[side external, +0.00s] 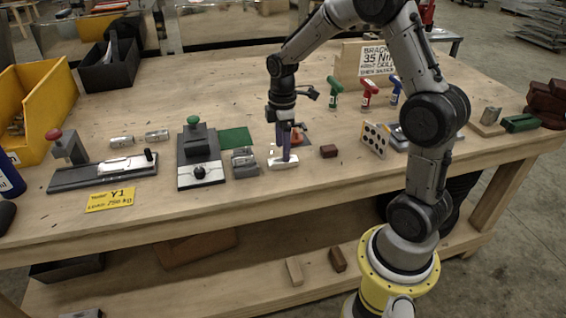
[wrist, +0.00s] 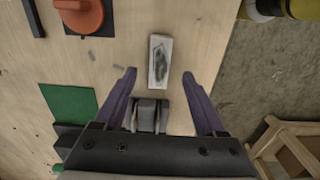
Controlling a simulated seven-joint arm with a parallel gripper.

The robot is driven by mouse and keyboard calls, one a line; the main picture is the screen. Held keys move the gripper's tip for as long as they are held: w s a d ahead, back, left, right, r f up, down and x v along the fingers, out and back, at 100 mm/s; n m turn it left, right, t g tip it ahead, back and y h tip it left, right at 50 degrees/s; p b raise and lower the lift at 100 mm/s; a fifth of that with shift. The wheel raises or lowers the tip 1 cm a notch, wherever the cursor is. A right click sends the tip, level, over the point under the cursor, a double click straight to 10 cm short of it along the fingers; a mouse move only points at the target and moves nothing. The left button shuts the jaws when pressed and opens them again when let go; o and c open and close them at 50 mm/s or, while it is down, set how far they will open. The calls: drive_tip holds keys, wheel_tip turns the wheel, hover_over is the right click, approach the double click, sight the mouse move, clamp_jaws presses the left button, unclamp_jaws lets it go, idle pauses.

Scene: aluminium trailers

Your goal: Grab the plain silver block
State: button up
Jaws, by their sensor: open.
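A pale silver block (side external: 275,164) lies flat near the front of the bench. In the wrist view the silver block (wrist: 160,48) is long and narrow, with a dark grey patch on its top. My gripper (side external: 286,156) points down over it with purple fingers. In the wrist view my open gripper (wrist: 158,76) has one fingertip on each side of the block's near end, with a gap on both sides. The fingers hold nothing. I cannot tell exactly how high the fingertips are above the bench.
Grey metal pieces (side external: 244,162) lie just left of the block and show between the fingers in the wrist view (wrist: 147,115). A green mat (side external: 235,138), an orange part (wrist: 80,15) and a dark red block (side external: 328,151) are close by. The bench's front edge is near.

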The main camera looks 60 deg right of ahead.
drive_tip(key=shift+d+f, duration=0.1)
drive_tip(key=shift+f, duration=1.85)
clamp_jaws()
